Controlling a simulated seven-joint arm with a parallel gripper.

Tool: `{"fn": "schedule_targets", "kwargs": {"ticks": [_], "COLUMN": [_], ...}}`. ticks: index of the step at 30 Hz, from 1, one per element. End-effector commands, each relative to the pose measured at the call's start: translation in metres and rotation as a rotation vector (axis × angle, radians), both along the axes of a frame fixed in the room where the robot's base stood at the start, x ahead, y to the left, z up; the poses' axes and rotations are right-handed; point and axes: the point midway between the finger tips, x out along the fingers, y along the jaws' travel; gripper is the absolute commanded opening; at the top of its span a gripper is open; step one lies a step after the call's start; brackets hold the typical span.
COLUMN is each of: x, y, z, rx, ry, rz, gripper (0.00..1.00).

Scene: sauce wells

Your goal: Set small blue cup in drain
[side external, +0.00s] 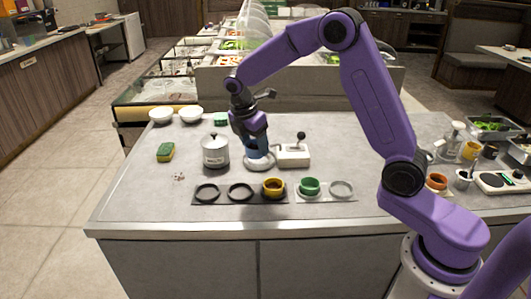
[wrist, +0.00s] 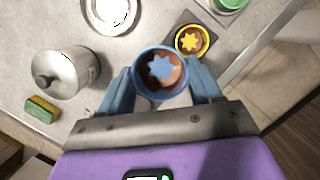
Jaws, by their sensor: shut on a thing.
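My gripper (side external: 257,150) points down over the counter and is shut on the small blue cup (wrist: 147,91). In the wrist view the cup sits upright between the two blue fingers, with brown sauce and a blue star shape inside. In the side view the cup is mostly hidden by the fingers. A white round dish (side external: 262,165) lies below or just behind the gripper; its rim also shows in the wrist view (wrist: 88,20). A light strip holds a green cup (side external: 309,187) and an empty grey ring (side external: 341,188). I cannot tell which part is the drain.
A black strip with two empty rings (side external: 207,192) holds a yellow cup (side external: 273,188). A lidded pot (side external: 215,152) and a sponge (side external: 165,152) stand left. A white box with a lever (side external: 293,155) stands right. White bowls (side external: 162,115) are behind. The front counter edge is clear.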

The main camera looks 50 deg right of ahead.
Motion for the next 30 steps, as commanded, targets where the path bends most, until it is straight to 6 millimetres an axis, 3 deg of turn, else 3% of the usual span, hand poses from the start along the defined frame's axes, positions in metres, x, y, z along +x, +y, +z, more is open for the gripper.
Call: {"fn": "schedule_targets", "kwargs": {"ticks": [6,12,19,30], "x": [0.047,0.076,0.092,0.094], "y": [-0.038,-0.075,-0.103,-0.109], "z": [-0.016,-0.033,-0.045,-0.062], "rx": [0.001,0.004,0.007,0.008], "ry": [0.002,0.002,0.002,0.004], "rz": [-0.169,-0.305,-0.399,-0.419], "gripper": [0.33,0.33,0.33,0.33]}}
